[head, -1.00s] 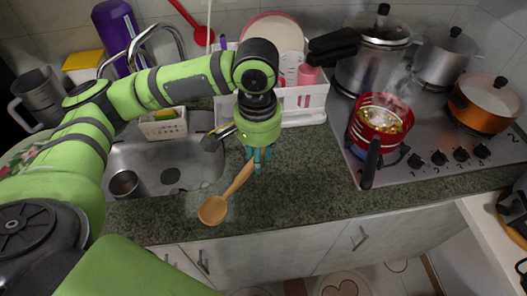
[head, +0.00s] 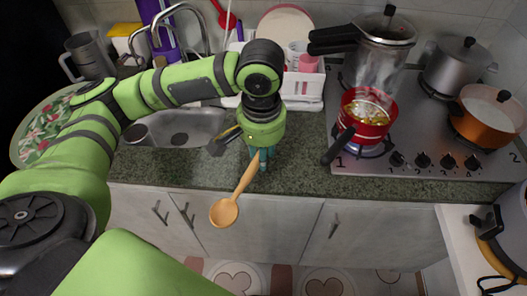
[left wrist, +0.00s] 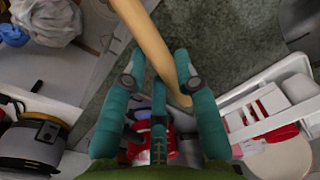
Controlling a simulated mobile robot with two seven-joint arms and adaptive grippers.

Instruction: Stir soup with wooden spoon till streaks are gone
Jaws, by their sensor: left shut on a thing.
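The wooden spoon (head: 241,186) is held by the end of its handle in my left gripper (head: 264,158). Its bowl points down and to the left in the head view, in front of the counter's front edge. In the left wrist view, the teal fingers of my left gripper (left wrist: 157,72) are closed around the spoon handle (left wrist: 143,38). The red pot (head: 380,131) sits on the front-left burner, well to the right of the spoon. Yellowish soup (head: 365,108) with small pieces shows inside, and steam rises. My right gripper is not in view.
The pot's dark handle (head: 338,146) juts toward the front left. A pressure cooker (head: 375,48), a grey pot (head: 458,66) and an orange pan (head: 478,117) share the stove. A white rack (head: 303,104) stands behind my gripper. The counter (head: 300,165) between gripper and stove is clear.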

